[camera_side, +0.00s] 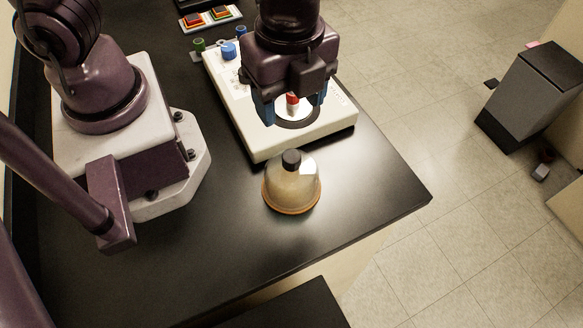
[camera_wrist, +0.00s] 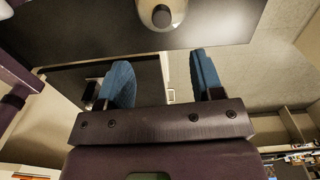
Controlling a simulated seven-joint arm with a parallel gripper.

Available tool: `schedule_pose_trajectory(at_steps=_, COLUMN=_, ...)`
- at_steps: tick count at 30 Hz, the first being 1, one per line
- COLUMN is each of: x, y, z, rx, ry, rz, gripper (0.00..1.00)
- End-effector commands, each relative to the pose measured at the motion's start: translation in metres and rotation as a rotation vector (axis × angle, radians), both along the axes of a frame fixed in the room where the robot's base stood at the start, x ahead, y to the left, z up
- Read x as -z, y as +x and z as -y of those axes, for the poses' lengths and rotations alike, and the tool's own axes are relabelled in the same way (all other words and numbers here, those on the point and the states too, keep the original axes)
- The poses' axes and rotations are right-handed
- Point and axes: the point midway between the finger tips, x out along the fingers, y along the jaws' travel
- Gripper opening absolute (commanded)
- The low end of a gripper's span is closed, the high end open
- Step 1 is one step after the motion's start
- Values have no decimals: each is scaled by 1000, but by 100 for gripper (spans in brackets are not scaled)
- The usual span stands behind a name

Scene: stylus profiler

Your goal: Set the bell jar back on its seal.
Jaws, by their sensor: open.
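The bell jar (camera_side: 291,183) is a clear dome with a black knob and an amber bottom rim. It stands upright on the black bench, in front of the white instrument base. It also shows in the wrist view (camera_wrist: 160,38), cut by the top edge, with its knob towards me. The seal (camera_side: 297,122) is a dark ring around a pale disc on the white base, partly hidden behind my gripper. A red and white piece stands over the disc. My gripper (camera_side: 292,113) is open and empty above the ring, with blue fingers apart, away from the jar.
The white instrument base (camera_side: 255,143) has a blue knob (camera_side: 228,50) at its far left. Small coloured blocks lie on a tray (camera_side: 208,19) at the back. The bench's right edge (camera_side: 400,221) drops to the floor. The bench around the jar is clear. A grey bin (camera_side: 532,90) stands right.

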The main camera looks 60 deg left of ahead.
Motion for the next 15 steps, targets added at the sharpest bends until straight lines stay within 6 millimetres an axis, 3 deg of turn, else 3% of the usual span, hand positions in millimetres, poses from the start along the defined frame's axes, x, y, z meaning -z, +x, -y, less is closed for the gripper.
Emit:
schedule_pose_trajectory(at_steps=5, x=12, y=1, z=0, rx=62, ry=-1, rz=2, gripper=61)
schedule_pose_trajectory(at_steps=15, x=70, y=0, z=0, rx=58, ry=-1, rz=2, gripper=61)
